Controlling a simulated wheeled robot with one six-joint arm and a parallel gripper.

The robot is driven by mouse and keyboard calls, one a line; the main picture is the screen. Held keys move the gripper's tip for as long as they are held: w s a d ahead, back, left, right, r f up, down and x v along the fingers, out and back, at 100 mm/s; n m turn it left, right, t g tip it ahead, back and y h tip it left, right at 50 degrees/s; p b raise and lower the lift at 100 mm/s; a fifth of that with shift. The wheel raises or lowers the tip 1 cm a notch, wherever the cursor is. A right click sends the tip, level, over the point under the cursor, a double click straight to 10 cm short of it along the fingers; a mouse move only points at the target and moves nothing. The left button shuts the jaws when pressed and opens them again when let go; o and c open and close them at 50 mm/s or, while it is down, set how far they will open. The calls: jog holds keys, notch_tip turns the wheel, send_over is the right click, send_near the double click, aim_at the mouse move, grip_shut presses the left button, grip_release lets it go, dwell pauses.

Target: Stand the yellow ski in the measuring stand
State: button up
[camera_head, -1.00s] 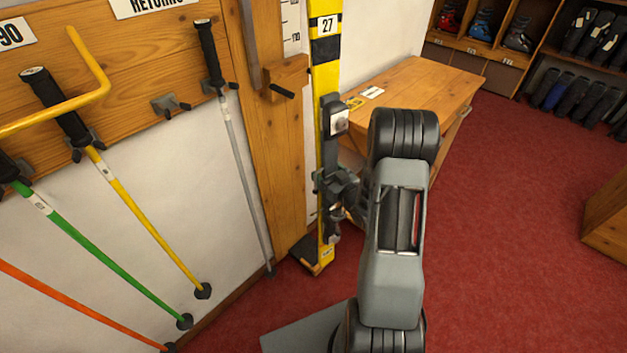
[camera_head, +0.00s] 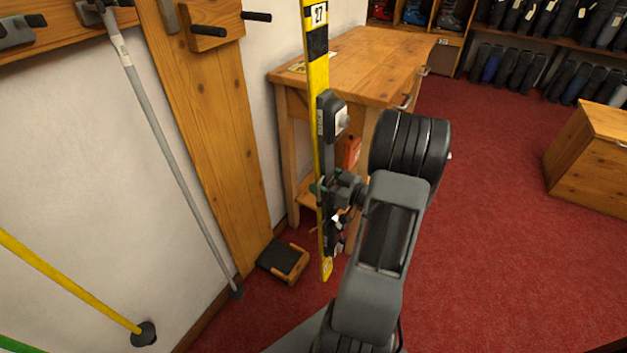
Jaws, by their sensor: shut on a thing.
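The yellow ski (camera_head: 319,75) with black bands and a number label is upright, its top out of the picture. My gripper (camera_head: 328,188) is shut on the ski at its binding, with the fingers partly hidden behind my wrist. The measuring stand (camera_head: 205,140) is a tall wooden board against the wall, left of the ski. It has a block with two dark pegs (camera_head: 232,23) higher up and a foot box (camera_head: 283,262) with a dark pad on the floor. The ski's lower end is right of the foot box, apart from it and seemingly above the floor.
A wooden bench (camera_head: 372,62) stands behind the ski. A grey pole (camera_head: 165,135) leans on the wall at left, and a yellow pole (camera_head: 70,285) is farther left. Red carpet (camera_head: 490,250) is clear at right, up to a wooden box (camera_head: 590,150).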

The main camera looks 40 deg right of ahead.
jog(key=shift+s+d+f+b, duration=0.15)
jog(key=shift+d+f+b, duration=0.15)
jog(key=shift+f+b, duration=0.4)
jog(key=shift+f+b+x, duration=0.3)
jog(key=shift+b+x, duration=0.7)
jog(key=shift+x, duration=9.2)
notch_tip(320, 180, down, 6)
jog(key=w+b, duration=0.1)
jog(key=b, duration=0.3)
jog(key=shift+a+f, duration=0.2)
jog(key=shift+a, duration=0.3)
jog(key=shift+f, duration=0.1)
